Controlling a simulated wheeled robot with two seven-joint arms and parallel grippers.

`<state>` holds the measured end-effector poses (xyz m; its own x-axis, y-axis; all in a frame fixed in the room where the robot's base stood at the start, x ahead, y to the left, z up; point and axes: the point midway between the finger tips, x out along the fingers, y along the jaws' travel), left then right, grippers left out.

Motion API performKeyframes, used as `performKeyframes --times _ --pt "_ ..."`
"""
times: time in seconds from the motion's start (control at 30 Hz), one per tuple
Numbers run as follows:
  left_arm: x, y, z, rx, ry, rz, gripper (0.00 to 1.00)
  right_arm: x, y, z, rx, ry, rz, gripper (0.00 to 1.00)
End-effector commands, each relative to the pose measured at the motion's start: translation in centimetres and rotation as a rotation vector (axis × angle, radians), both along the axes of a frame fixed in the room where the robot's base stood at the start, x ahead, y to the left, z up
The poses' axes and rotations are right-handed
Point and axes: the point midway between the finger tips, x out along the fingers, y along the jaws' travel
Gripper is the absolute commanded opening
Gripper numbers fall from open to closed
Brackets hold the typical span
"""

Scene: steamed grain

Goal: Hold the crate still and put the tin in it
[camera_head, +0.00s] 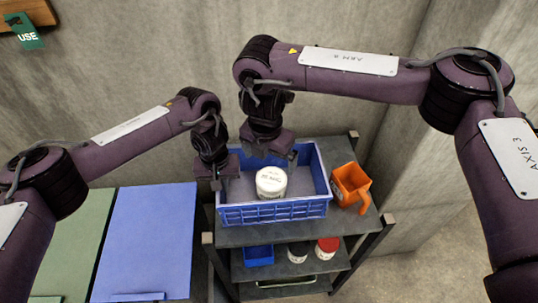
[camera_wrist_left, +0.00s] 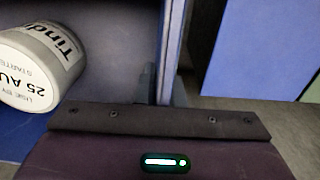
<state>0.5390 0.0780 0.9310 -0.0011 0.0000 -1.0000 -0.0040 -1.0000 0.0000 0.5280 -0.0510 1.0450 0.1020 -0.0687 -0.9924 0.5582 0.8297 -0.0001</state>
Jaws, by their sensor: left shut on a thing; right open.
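The blue crate (camera_head: 275,212) stands on the top shelf of a dark rack. The white tin (camera_head: 271,182) with a printed label is inside the crate, near its front wall. My left gripper (camera_head: 217,186) is shut on the crate's left wall. In the left wrist view the crate wall (camera_wrist_left: 173,45) runs between the fingers, and the tin (camera_wrist_left: 38,68) shows inside the crate to the left. My right gripper (camera_head: 268,154) is open and empty, over the back part of the crate, behind and apart from the tin.
An orange container (camera_head: 350,184) with a handle stands right of the crate on the rack top (camera_head: 300,231). Lower down are a blue bin (camera_head: 258,256) and jars with dark (camera_head: 298,252) and red (camera_head: 327,246) lids. A blue panel (camera_head: 145,240) lies left.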

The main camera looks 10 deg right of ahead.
Motion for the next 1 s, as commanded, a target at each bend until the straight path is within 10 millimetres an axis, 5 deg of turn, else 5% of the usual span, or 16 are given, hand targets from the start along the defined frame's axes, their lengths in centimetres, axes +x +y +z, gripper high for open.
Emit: performKeyframes --times 0.07,0.1,0.27,0.63,1.0 --pt "0.0 0.0 0.1 -0.001 -0.001 0.000 0.00 0.0 0.0 0.0 0.000 0.000 0.000 0.97" --pt "0.0 0.0 0.1 -0.001 -0.001 0.000 0.13 0.0 0.0 0.0 0.000 0.000 0.000 0.97" --pt "0.0 0.0 0.0 -0.001 0.000 0.000 0.34 0.0 0.0 0.0 0.000 0.000 0.000 0.97" --pt "0.1 0.0 0.7 -0.001 -0.002 0.000 0.34 0.0 0.0 0.0 0.000 0.000 0.000 0.97" --pt "0.2 0.1 7.6 0.002 -0.007 -0.002 0.34 0.0 0.0 0.0 0.000 0.000 0.000 0.97"
